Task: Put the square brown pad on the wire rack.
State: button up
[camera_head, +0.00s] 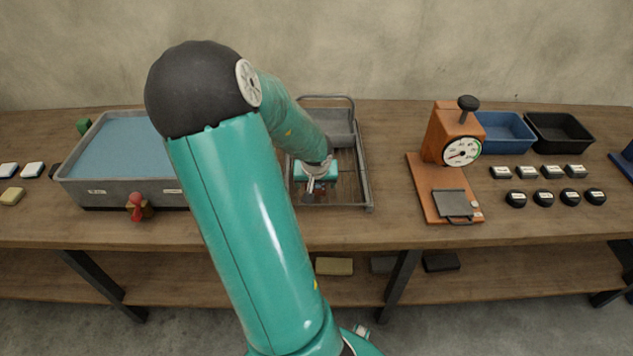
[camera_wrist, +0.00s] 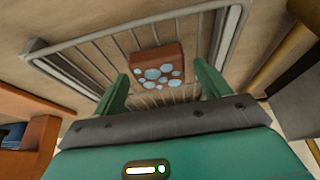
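The square brown pad (camera_wrist: 158,54) lies on the bars of the wire rack (camera_wrist: 95,37) in the wrist view. Pale blue, bubble-like spots cover part of its face. My gripper (camera_wrist: 162,70) is open, with its two green fingers apart on either side of the pad in the picture. Gaps show between the fingers and the pad, and nothing is held. In the head view my gripper (camera_head: 315,188) is low over the front part of the wire rack (camera_head: 366,180). My arm and hand hide most of the pad there.
A grey basin of blue liquid (camera_head: 115,148) stands left of the rack, partly behind my arm. An orange press with a dial (camera_head: 440,185) stands to the right. Blue (camera_head: 505,135) and black (camera_head: 560,135) bins and several small labelled pieces lie further right.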

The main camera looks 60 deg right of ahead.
jog(key=v, duration=1.2)
dwell(0.5)
jog(key=shift+s, duration=0.1)
